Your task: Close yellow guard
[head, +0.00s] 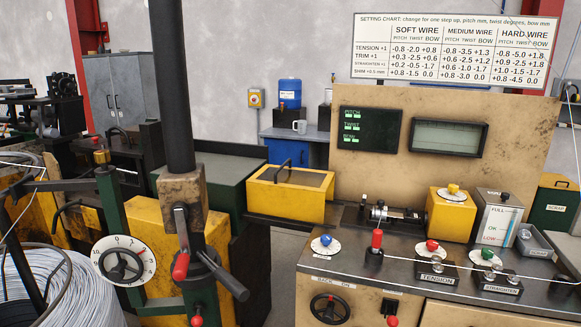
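A yellow box-shaped guard (289,196) with a dark top panel and a black handle (283,172) stands in the middle of the head view, left of the control bench. Its top panel looks flat and level with the rim; I cannot tell whether it is latched. A smaller yellow housing (450,217) with a yellow knob on top stands on the bench to the right. Neither of my grippers shows in this view.
The bench (330,255) carries red, blue and green-topped controls. A dark post (172,90) with a red-tipped lever, a numbered dial (124,260) and a wire coil (65,292) fill the left foreground.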

